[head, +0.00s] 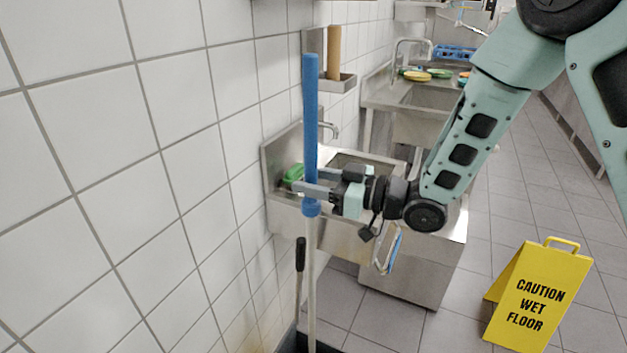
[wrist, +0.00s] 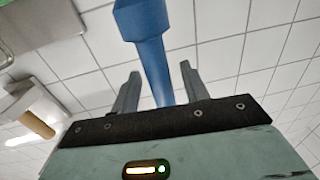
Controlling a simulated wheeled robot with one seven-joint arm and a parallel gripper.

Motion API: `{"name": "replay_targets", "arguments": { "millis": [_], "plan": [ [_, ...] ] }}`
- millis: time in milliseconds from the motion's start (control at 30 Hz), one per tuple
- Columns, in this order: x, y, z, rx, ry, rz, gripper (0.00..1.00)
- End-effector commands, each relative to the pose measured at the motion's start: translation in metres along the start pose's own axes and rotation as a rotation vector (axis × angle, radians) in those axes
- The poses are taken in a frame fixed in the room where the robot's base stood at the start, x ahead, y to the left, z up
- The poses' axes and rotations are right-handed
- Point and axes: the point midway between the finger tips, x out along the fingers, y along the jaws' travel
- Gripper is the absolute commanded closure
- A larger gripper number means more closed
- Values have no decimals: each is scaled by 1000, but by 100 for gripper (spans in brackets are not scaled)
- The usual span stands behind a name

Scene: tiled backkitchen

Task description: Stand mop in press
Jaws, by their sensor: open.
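The mop stands upright close to the tiled wall, with a blue grip (head: 311,110) on a pale shaft (head: 311,270). Its lower end is out of view. My gripper (head: 318,192) is open at the lower part of the blue grip, with its fingers on either side of it. In the wrist view the blue handle (wrist: 157,62) passes between the two spread fingers (wrist: 160,92), with gaps visible. A black-ended handle (head: 300,255) rises left of the shaft, and a dark edge (head: 290,342) shows at the bottom. It may belong to the press, which is mostly out of view.
A steel hand sink (head: 340,235) with a green item (head: 293,175) stands just behind the mop. A wall shelf (head: 340,84) holds a wooden-coloured roll (head: 334,52). A yellow wet-floor sign (head: 540,298) stands at right. Tiled floor (head: 510,210) is clear beyond it.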

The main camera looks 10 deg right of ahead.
Motion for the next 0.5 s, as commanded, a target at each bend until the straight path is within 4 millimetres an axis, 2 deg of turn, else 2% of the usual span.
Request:
{"name": "replay_targets", "arguments": {
  "millis": [67,167,500],
  "plan": [
    [0,0,-4,0,0,0,55],
    [-12,1,-1,-1,-1,3,55],
    [-83,1,0,0,-1,5,55]
  ]
}}
